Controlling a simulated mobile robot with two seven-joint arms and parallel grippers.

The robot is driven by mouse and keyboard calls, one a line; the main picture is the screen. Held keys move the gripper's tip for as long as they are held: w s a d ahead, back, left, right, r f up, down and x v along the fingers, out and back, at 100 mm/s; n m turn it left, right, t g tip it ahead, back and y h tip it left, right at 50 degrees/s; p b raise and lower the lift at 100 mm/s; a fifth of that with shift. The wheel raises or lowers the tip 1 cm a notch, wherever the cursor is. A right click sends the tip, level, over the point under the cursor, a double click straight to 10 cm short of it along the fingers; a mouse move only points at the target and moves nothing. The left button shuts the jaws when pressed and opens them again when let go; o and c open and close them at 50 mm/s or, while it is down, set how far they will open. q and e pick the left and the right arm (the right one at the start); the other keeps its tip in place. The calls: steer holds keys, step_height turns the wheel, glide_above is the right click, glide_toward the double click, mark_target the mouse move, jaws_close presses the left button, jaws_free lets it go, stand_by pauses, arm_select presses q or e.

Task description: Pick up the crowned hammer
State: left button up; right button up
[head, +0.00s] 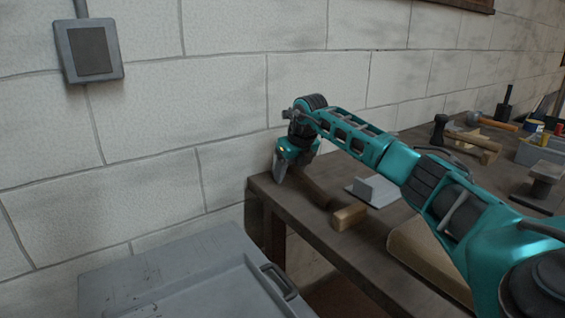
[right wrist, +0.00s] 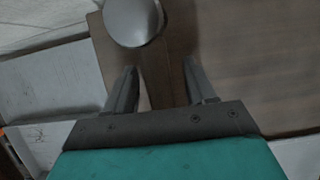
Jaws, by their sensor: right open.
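I cannot tell for sure which tool is the crowned hammer. A tool with a metal head and a wooden handle (head: 498,124) lies far back on the right of the bench in the head view. In the right wrist view, a rounded silver piece (right wrist: 133,20) shows just beyond the open fingers (right wrist: 162,70). My left gripper is out of view.
The dark wooden bench (head: 395,235) runs along the white block wall. A grey metal piece (head: 374,190) lies behind the wooden block. Other tools and a grey tray (head: 540,152) stand farther right. A grey case (head: 190,280) is at the front left.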

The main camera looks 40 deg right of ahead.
steer(key=shift+f, duration=0.1)
stand_by(0.3)
jaws_close()
stand_by(0.4)
